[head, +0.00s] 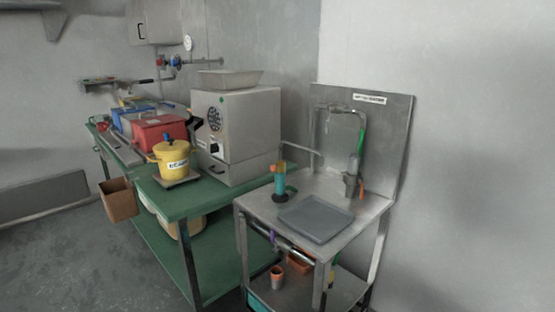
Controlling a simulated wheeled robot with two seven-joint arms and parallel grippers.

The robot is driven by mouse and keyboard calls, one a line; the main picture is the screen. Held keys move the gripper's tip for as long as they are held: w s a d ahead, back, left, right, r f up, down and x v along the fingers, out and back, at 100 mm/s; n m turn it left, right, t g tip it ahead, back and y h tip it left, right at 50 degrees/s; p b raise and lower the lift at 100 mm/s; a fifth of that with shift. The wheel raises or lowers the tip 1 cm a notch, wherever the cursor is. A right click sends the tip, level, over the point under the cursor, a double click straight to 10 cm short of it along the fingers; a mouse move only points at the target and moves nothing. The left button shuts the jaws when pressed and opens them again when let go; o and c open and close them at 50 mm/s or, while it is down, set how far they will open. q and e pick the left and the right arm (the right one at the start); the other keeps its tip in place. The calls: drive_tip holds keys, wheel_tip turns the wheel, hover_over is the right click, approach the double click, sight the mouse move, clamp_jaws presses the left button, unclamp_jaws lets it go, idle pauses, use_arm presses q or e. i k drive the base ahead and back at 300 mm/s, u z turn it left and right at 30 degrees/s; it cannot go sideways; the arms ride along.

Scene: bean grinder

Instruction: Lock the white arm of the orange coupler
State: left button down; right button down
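I cannot make out an orange coupler with a white arm for certain; it is too small or hidden. Several small orange things show around the metal sink table (262,212). An orange box-like part (300,263) is under the tabletop, beside a pale pipe (292,247). A small orange piece (361,191) hangs by the grey tap fitting (351,178) at the back right. A teal and orange upright device (279,180) stands on the table's left. Neither of my grippers is in view.
A dark grey tray (316,219) lies on the metal table. An orange-brown pot (277,277) stands on its lower shelf. The green bench (190,203) at left holds a yellow pot (173,158), a red box (158,132) and a grey machine (250,125). Floor at lower left is clear.

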sight(328, 169)
drive_tip(key=u, duration=0.1)
drive_tip(key=i, duration=0.9)
drive_tip(key=z, duration=0.25)
